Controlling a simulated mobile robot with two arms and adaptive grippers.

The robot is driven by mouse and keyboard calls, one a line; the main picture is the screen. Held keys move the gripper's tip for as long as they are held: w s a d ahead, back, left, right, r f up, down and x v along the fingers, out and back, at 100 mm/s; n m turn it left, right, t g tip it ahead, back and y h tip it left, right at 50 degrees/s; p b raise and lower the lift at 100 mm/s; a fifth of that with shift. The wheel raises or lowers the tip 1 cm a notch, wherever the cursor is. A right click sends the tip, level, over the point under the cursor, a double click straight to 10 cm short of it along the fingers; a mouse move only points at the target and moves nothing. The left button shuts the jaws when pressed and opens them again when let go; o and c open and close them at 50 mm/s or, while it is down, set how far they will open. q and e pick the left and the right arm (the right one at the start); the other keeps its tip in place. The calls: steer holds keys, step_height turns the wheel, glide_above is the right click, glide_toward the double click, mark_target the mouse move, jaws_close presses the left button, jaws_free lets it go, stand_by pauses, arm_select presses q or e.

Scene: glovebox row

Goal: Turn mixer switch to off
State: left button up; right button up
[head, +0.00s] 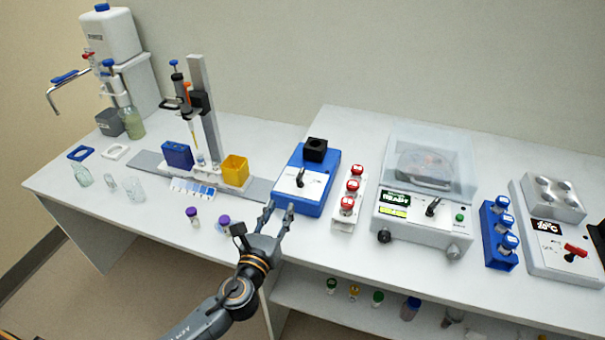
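The mixer (326,187) is a blue box with a white sloped front panel and a black cup on top, standing on the bench at the middle of the head view. Its switch (300,180) is a small dark lever on the white panel, pointing roughly up; the panel marks are too small to read. My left gripper (279,208) is at the mixer's near left corner, just in front of the panel, with its two fingers spread and nothing between them. It looks apart from the switch; contact with the mixer's lower edge cannot be told. My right gripper is out of view.
A rack of red-capped vials (348,200) stands close right of the mixer, then a clear-lidded centrifuge (424,215). Left are a yellow box (236,170) and purple-capped vials (223,221) near my gripper. A lower shelf (340,300) holds small bottles.

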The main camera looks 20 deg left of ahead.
mark_target(298, 180)
arm_select(q)
steer(key=shift+m+h, duration=0.3)
steer(key=shift+m, duration=0.4)
steer(key=w, duration=0.9)
steer(key=w+d, duration=0.1)
steer(key=w, duration=0.4)
steer(key=shift+p, duration=0.4)
jaws_close()
